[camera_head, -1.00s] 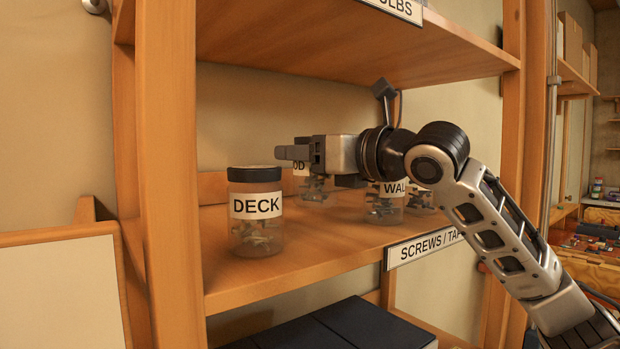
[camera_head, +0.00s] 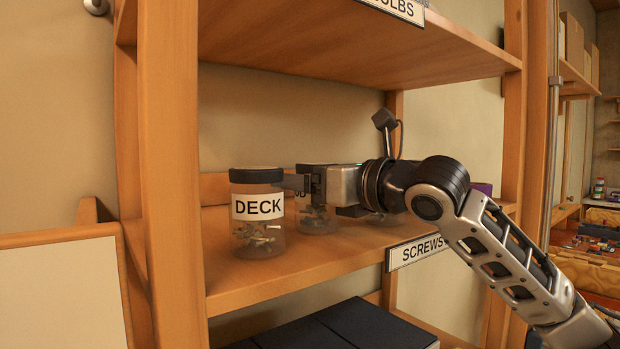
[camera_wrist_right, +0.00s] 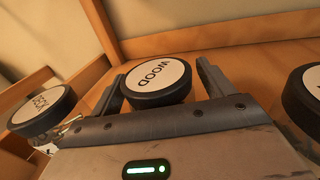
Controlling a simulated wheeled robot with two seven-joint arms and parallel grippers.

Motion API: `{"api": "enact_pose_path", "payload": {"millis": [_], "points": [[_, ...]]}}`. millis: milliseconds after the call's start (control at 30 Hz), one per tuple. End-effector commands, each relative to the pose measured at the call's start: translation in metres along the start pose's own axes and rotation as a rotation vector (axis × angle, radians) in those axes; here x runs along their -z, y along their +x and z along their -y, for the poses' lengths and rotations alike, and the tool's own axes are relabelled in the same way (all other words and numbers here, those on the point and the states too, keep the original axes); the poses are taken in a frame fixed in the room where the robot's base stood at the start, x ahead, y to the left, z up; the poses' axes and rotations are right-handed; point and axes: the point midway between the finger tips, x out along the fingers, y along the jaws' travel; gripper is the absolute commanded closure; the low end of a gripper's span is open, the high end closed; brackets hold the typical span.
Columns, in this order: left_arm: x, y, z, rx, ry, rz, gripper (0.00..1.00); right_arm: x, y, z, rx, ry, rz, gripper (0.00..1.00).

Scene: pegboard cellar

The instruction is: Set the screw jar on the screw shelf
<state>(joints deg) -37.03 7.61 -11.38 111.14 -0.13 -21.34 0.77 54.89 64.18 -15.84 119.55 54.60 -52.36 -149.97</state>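The screw shelf (camera_head: 340,262) bears a front label (camera_head: 415,250) reading "SCREWS", its right part covered by my arm. A clear jar with a black lid and the label DECK (camera_head: 257,212) stands upright near the shelf's left front, screws inside. A second jar (camera_head: 318,220) stands behind it; its lid reads WOOD in the right wrist view (camera_wrist_right: 158,78). My right gripper (camera_head: 297,183) is at lid height beside these jars. In the right wrist view its fingers (camera_wrist_right: 160,85) are apart, with the WOOD lid between them. A firm grip does not show. My left gripper is out of view.
A third dark-lidded jar (camera_wrist_right: 305,95) is close to the right of the gripper in the wrist view. The wooden upright (camera_head: 170,180) stands left of the DECK jar. Another shelf board (camera_head: 350,45) is above. Dark boxes (camera_head: 340,328) are below.

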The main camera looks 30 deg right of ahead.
Motion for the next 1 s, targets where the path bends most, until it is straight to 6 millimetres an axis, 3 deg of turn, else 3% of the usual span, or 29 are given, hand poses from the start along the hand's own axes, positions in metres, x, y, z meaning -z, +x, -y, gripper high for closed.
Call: {"api": "enact_pose_path", "payload": {"millis": [167, 700, 1000], "points": [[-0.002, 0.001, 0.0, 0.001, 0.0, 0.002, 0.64, -0.001, -0.003, 0.001, 0.001, -0.001, 0.001, 0.2], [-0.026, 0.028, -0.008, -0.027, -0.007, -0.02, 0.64, 0.006, -0.097, 0.001, 0.004, -0.003, 0.001, 0.2], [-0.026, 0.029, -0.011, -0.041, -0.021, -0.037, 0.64, -0.001, -0.119, 0.0, 0.0, -0.001, 0.0, 0.2]]}}
